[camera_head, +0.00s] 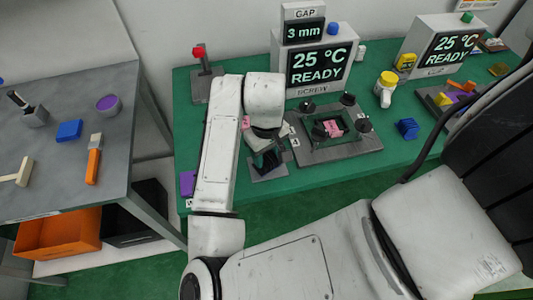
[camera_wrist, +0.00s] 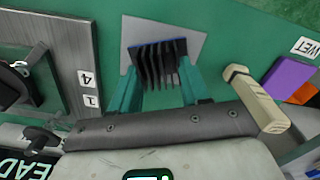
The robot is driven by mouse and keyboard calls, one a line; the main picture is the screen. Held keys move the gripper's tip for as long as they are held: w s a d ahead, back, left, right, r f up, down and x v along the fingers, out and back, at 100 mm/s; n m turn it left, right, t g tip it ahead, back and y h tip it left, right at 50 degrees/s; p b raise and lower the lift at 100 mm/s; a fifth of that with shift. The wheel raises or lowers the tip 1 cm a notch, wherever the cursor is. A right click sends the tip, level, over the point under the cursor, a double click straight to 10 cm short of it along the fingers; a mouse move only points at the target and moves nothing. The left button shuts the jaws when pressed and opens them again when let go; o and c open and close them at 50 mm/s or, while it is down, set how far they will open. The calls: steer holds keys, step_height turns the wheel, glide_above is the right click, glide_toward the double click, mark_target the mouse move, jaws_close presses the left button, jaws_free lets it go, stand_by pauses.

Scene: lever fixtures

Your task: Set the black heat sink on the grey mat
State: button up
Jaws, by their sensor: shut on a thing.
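The black heat sink (camera_wrist: 157,66), with several thin fins and a blue edge, is between the teal fingers of my gripper (camera_wrist: 159,72) in the wrist view. My gripper is shut on it. The grey mat (camera_wrist: 190,46) lies behind the heat sink, with bare mat showing around it. I cannot tell whether the heat sink touches the mat. In the head view, my gripper (camera_head: 265,156) is low over the mat (camera_head: 264,177), and my arm hides part of both.
A dark fixture plate (camera_head: 330,154) with black knobs and a pink piece stands just right of the mat. Behind it is a display box (camera_head: 318,66) reading 25 °C READY. In the wrist view, a beige piece (camera_wrist: 256,99) and a purple block (camera_wrist: 289,78) lie to the right.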

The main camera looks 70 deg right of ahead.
mark_target(266, 157)
steer(key=shift+f, duration=0.2)
steer(key=shift+f, duration=0.1)
steer(key=o, duration=1.1)
steer(key=shift+c, duration=0.2)
step_height(266, 157, up, 12)
steer(key=p, duration=0.2)
